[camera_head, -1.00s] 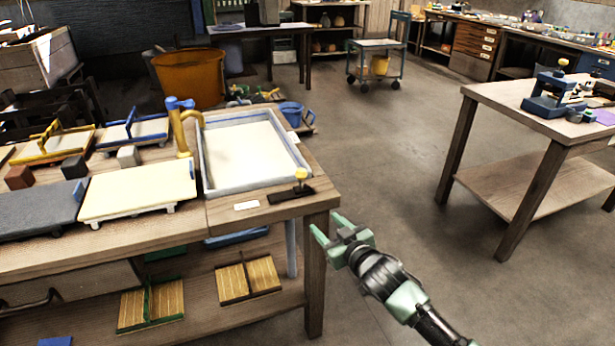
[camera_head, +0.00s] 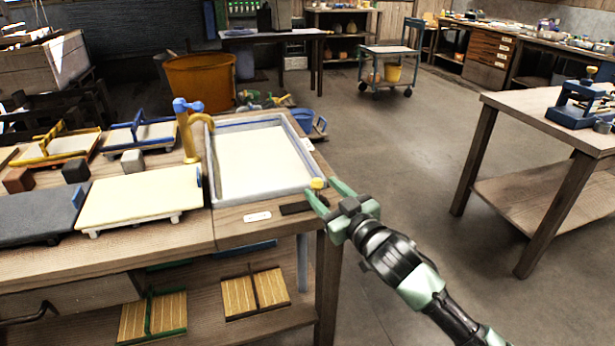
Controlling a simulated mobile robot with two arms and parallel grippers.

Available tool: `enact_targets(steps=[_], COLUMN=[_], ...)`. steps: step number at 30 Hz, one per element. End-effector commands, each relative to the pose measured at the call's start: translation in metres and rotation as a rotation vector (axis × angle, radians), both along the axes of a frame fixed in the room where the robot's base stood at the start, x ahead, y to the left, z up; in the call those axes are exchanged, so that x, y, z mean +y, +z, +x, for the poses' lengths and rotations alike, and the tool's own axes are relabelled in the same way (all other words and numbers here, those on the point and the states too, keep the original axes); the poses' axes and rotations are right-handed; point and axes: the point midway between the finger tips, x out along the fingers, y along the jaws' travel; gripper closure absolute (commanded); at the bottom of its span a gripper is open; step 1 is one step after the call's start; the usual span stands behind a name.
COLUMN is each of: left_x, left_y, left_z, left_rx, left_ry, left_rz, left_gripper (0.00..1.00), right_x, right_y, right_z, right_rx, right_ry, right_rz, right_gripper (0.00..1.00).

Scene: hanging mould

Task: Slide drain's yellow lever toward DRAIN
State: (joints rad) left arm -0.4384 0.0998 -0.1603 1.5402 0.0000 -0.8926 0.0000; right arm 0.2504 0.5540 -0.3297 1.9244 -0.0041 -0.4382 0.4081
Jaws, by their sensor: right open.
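The drain's yellow lever (camera_head: 317,184) stands on a dark slotted plate (camera_head: 295,208) at the front right corner of the bench, beside the basin (camera_head: 258,162). A small white label (camera_head: 257,217) lies left of the plate; its text is too small to read. My right gripper (camera_head: 326,192) is open, with its green fingers pointing up and left at the lever. The lever's knob shows between or just behind the fingertips; I cannot tell whether they touch it. The gripper hides part of the plate and the lever's stem. My left gripper is out of view.
A yellow tap with a blue handle (camera_head: 188,118) rises at the basin's left. A cream board (camera_head: 140,194) lies on the bench (camera_head: 150,250) further left. A blue bucket (camera_head: 302,119) is behind the basin. Open floor separates the bench from the right table (camera_head: 515,105).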

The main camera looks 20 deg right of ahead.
Motion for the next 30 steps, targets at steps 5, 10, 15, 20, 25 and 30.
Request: enact_targets(steps=[5,10,15,20,25,30], left_x=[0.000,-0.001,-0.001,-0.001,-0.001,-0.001], left_y=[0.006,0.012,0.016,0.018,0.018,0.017], left_z=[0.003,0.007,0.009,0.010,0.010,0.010], left_rx=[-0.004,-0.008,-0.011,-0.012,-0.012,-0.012], left_ry=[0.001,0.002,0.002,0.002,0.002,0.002], left_rz=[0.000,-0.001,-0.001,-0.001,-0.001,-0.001], left_gripper=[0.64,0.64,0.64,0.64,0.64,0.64], right_x=[0.007,0.012,0.016,0.016,0.016,0.016], right_y=[0.001,0.000,0.000,0.000,0.000,0.000], right_z=[0.029,0.053,0.065,0.067,0.067,0.067], right_rx=[-0.002,-0.001,0.000,0.000,0.000,0.001], right_ry=[0.000,-0.001,0.001,0.001,0.001,0.000], right_rz=[0.000,0.000,0.001,0.000,0.000,0.000], right_gripper=[0.50,0.50,0.50,0.50,0.64,1.00])
